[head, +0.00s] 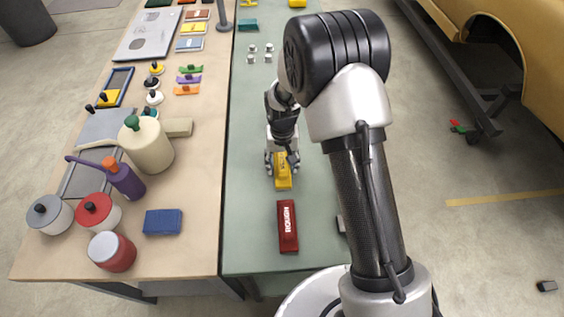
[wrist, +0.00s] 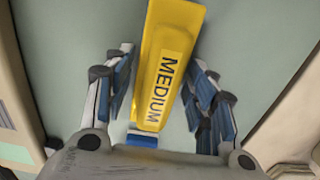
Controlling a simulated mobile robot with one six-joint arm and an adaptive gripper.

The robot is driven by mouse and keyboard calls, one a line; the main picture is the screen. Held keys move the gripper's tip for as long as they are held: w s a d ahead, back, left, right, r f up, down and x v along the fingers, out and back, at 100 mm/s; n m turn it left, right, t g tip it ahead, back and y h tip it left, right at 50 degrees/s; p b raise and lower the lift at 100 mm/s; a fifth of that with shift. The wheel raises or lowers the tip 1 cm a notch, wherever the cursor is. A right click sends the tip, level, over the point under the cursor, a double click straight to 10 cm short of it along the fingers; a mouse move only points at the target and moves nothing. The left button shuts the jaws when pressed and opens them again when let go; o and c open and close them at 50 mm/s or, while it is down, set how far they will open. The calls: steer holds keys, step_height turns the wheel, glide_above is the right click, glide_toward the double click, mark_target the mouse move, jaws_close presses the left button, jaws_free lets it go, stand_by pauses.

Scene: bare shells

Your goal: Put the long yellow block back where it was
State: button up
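The long yellow block (head: 283,181) lies on the green bench top (head: 255,232), below my gripper (head: 282,160) in the head view. In the wrist view the yellow block (wrist: 168,60) is marked "MEDIUM" and runs lengthwise between the fingers. My gripper (wrist: 160,95) is open around it, with one finger on each side. A gap shows between the left finger and the block; the right finger is very close to it, and I cannot tell whether they touch.
A long red block (head: 287,226) lies just nearer on the green top. A dark piece (head: 341,224) is partly hidden behind my arm. Small metal pieces (head: 259,52) stand farther back. The wooden bench (head: 200,190) at left holds pots, bottles and a blue block (head: 163,222).

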steer(key=shift+o, duration=0.7)
steer(key=shift+r, duration=0.1)
step_height(320, 180, up, 13)
steer(key=p, duration=0.3)
step_height(320, 180, up, 9)
steer(key=t, duration=0.1)
glide_above(282, 160)
steer(key=s+d, duration=0.3)
steer(key=s+d+r+t, duration=0.1)
steer(key=s+d+r, duration=0.3)
steer(key=s+r, duration=0.5)
steer(key=s+d+r+t, duration=0.1)
steer(key=s, duration=0.6)
steer(key=s+d+r+t, duration=0.1)
steer(key=s+d+r, duration=0.1)
steer(key=s, duration=0.6)
steer(key=shift+d+t, duration=0.2)
steer(key=shift+t, duration=0.1)
